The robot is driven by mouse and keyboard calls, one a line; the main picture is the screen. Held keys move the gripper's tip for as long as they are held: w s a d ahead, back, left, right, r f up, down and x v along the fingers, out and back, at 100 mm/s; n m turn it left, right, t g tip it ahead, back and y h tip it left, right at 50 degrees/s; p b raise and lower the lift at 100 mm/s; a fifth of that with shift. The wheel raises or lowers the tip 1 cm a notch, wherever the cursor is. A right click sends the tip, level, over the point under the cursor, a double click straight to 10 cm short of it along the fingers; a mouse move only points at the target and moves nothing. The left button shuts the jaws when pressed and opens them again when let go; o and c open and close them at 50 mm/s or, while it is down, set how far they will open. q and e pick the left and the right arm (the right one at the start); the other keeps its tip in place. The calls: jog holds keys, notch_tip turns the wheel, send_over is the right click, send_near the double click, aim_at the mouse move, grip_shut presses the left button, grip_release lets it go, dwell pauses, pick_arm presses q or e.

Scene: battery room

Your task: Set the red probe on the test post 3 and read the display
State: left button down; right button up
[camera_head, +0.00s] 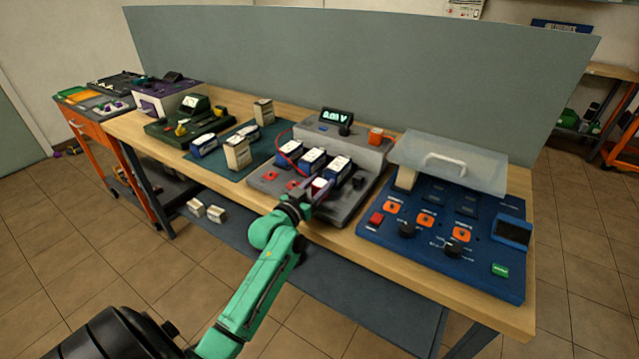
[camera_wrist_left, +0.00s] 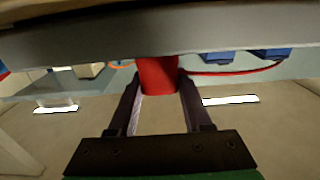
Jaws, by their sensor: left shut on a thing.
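My left gripper (camera_head: 308,198) is at the front of the grey tester (camera_head: 262,180). In the left wrist view the gripper (camera_wrist_left: 159,84) is shut on the red probe (camera_wrist_left: 157,72), which stands between its two fingers. A red cable (camera_wrist_left: 232,73) shows beside it in that view. Several blue-and-white batteries (camera_head: 339,166) sit on the tester, with small red parts in front of them. The display (camera_head: 337,116) at the tester's back is lit and seems to read 0.0 V. I cannot tell which part is post 3, nor whether the probe touches one. My right gripper is not visible.
A blue panel (camera_head: 400,262) with knobs and a raised clear lid (camera_head: 452,162) stands right of the tester. A dark mat (camera_head: 213,169) with battery blocks lies to the left. A grey screen closes off the bench's back. The floor in front is clear.

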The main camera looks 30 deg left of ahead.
aim_at(316, 189)
pick_arm(q)
jog(key=shift+f, duration=0.3)
jog(key=c, duration=0.6)
grip_release()
jog(key=shift+s, duration=0.15)
jog(key=s+p, duration=0.1)
jog(key=s, duration=0.4)
jog(key=shift+p, duration=0.4)
jog(key=s+p, duration=0.1)
jog(key=s, duration=0.4)
jog(key=shift+s+d+p, duration=0.15)
jog(key=shift+s+p, duration=0.2)
jog(key=shift+s, duration=0.05)
jog(key=shift+f, duration=0.1)
